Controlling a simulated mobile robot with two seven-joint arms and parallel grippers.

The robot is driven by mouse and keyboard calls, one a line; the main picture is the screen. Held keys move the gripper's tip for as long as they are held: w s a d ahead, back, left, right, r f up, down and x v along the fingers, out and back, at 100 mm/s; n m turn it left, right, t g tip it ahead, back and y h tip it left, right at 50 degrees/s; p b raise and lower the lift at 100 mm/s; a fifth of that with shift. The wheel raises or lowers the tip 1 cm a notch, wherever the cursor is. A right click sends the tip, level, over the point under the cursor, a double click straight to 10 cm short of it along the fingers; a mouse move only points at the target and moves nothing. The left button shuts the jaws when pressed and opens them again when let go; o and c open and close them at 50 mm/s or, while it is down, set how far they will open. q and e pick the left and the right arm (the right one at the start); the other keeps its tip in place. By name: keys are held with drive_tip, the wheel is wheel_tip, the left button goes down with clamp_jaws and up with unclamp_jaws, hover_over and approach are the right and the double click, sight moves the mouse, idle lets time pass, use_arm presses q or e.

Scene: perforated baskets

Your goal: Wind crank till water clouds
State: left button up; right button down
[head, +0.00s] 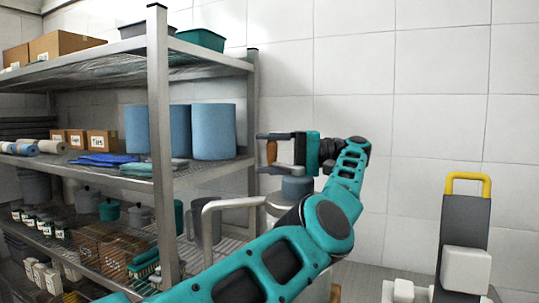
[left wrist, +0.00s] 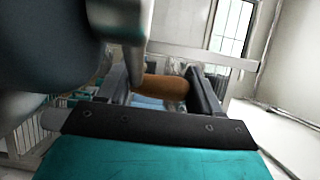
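A brown wooden crank handle (head: 271,152) stands upright between the two fingers of my left gripper (head: 271,153). In the left wrist view the handle (left wrist: 167,87) lies between the spread fingers (left wrist: 160,90), close to the right-hand one. A gap shows on its other side, and I cannot tell whether either finger touches it. A grey metal bar (left wrist: 122,30) comes down near the handle's left end. A blue-grey round cap (head: 297,187) sits below the gripper, partly behind my arm. No water is visible. My right gripper is out of view.
A metal shelf rack (head: 160,120) with blue rolls (head: 213,132) and boxes stands at the left. A bent light-grey tube (head: 232,203) is near the arm. A dark stand with a yellow handle (head: 467,178) is at the right. The tiled wall is close behind.

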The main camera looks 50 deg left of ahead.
use_arm(q)
drive_tip(key=o, duration=1.2)
drive_tip(key=shift+d+f, duration=0.1)
drive_tip(key=shift+d, duration=0.05)
drive_tip(key=shift+c, duration=0.2)
drive_tip(key=o, duration=0.3)
drive_tip(key=shift+s+d, duration=0.15)
